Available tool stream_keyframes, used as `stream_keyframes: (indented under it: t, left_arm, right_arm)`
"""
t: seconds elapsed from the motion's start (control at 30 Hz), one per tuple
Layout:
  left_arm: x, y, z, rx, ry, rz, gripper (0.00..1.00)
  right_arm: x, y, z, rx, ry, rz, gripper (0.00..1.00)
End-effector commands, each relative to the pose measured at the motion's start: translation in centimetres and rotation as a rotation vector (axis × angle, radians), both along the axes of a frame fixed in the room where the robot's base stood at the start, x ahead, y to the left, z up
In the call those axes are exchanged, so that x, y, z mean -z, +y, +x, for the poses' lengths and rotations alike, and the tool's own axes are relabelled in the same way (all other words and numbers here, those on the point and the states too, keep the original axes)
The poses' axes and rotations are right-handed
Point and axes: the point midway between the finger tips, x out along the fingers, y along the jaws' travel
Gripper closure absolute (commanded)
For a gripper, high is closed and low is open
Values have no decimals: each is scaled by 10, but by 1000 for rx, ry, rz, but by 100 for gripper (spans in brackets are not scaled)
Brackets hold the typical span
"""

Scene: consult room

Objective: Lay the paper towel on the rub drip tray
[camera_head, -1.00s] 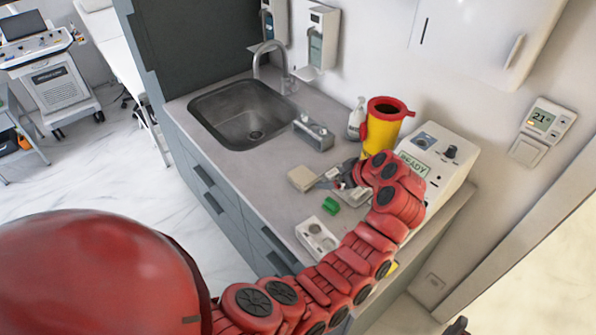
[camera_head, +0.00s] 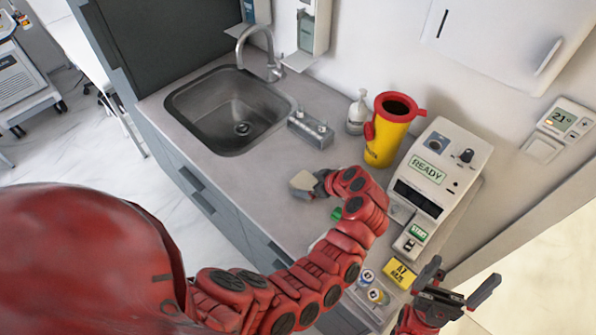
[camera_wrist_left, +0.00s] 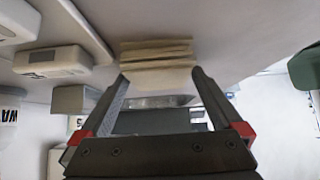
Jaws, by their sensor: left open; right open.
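The paper towel (camera_head: 303,182), a small folded beige pad, lies on the counter in front of the sink. My left gripper (camera_head: 319,186) is just to its right, partly hidden by my own arm. In the left wrist view the layered paper towel (camera_wrist_left: 157,49) sits at the open fingertips of the left gripper (camera_wrist_left: 160,77); I cannot tell whether they touch it. A drip tray (camera_head: 298,62) juts out below the wall rub dispenser (camera_head: 308,30), empty as far as I can see. My right gripper (camera_head: 458,290) is open and empty at the lower right.
The sink (camera_head: 228,108) with its tap (camera_head: 262,50) is at the back left. A grey metal block (camera_head: 310,130), a white bottle (camera_head: 358,112), a yellow bin (camera_head: 388,135) and a READY device (camera_head: 432,175) line the wall. A green piece and small jars lie near my left arm.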

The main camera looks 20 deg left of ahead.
Motion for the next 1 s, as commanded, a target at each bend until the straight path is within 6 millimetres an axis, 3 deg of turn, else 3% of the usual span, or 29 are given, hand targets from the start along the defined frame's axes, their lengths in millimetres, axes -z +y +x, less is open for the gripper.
stream_keyframes:
  t: [0.33, 0.7, 1.0]
  left_arm:
    - [5, -3, -3, 2, -3, -1, 2]
    - [5, -2, -3, 2, -2, -2, 68]
    - [0, -3, -4, 3, -1, -2, 68]
  right_arm:
    - [-1, 0, 0, 0, 1, 0, 0]
    - [-1, 0, 0, 0, 1, 0, 0]
    - [-4, 0, 0, 0, 1, 0, 0]
